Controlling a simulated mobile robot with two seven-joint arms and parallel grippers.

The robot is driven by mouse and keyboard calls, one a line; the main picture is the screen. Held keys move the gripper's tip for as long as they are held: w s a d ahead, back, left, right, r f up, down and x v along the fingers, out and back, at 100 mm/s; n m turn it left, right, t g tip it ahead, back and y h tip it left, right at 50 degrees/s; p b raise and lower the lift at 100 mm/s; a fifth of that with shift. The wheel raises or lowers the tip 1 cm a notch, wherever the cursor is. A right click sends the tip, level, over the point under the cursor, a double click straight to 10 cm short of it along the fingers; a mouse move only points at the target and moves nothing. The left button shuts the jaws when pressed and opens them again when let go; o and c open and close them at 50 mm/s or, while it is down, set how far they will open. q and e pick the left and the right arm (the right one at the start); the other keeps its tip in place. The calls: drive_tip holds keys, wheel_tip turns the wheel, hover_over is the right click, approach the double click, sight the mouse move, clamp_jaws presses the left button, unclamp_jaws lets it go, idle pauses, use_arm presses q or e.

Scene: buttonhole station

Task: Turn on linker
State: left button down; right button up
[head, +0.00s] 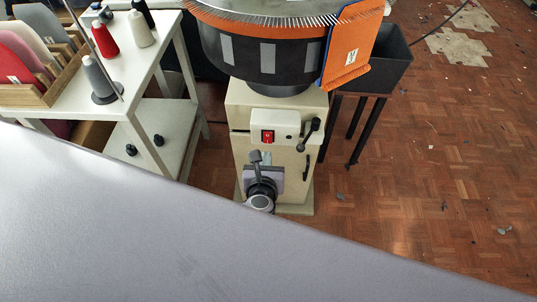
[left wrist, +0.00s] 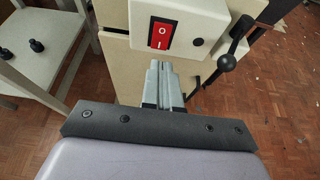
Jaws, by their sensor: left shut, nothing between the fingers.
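The linker (head: 262,95) is a cream cabinet with a round black drum and a ring of metal needles on top. Its red rocker switch (head: 267,136) sits on a cream box on the front. In the left wrist view the switch (left wrist: 162,33) shows a white O above and a white I below; I cannot tell which half is pressed. My left gripper (head: 266,157) is shut and empty in front of the cabinet. In the left wrist view its fingertips (left wrist: 159,66) appear just below the switch; contact cannot be told. My right gripper is not in view.
A black ball-ended lever (head: 310,132) stands just right of the switch. A white table (head: 133,75) with yarn cones is at the left. A black bin on legs (head: 386,62) stands at the right. The parquet floor (head: 430,150) is mostly open, with small scraps.

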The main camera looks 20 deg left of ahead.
use_arm(q)
drive_tip(key=p+v, duration=0.1)
drive_tip(key=v, duration=0.7)
